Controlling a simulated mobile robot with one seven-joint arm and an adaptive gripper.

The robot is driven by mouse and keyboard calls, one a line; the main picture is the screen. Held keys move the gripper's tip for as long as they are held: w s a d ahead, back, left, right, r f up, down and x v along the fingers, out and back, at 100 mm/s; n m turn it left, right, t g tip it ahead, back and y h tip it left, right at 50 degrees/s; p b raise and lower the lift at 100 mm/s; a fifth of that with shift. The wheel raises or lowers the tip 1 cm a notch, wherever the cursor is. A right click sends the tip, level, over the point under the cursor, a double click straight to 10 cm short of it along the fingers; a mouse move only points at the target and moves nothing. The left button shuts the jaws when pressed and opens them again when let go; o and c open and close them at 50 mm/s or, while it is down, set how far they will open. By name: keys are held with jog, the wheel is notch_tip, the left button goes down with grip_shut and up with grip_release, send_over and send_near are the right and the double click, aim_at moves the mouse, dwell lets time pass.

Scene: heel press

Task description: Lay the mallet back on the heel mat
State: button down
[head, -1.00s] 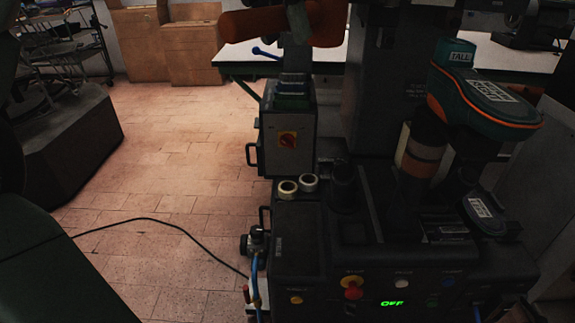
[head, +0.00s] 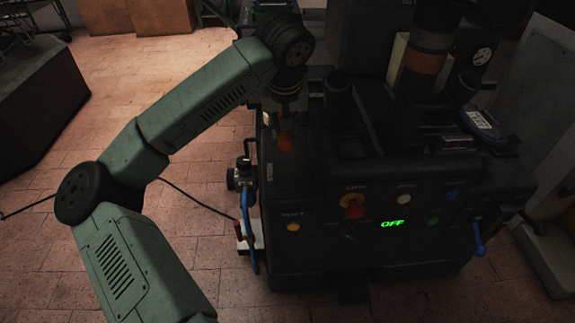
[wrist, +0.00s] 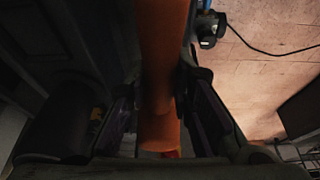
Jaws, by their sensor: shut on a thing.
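My gripper (head: 287,112) points down over the left side of the dark press and is shut on the orange mallet. An orange part of the mallet (head: 286,142) shows below the jaws, close above or against the dark surface; I cannot tell if it touches. In the wrist view the orange mallet (wrist: 163,60) runs between the two fingers. Its far end is hidden or too dark to make out. A dark flat panel (head: 293,178) on the left top of the press may be the heel mat; its outline is hard to see.
A dark upright cup (head: 337,95) stands just right of my gripper. A labelled dark block (head: 483,126) is at the right. A blue hose (head: 247,230) hangs at the left.

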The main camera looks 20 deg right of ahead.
send_over(289, 172)
jog(key=s, duration=0.2)
jog(key=f, duration=0.8)
jog(key=shift+w+a, duration=0.15)
jog(key=shift+a, duration=0.15)
jog(key=shift+f, duration=2.25)
jog(key=shift+f, duration=0.15)
jog(key=c, duration=1.9)
grip_release()
jog(key=shift+f, duration=0.1)
jog(key=o, duration=0.5)
jog(key=shift+r, duration=0.3)
jog(key=v, duration=1.2)
jog(key=shift+b, duration=0.3)
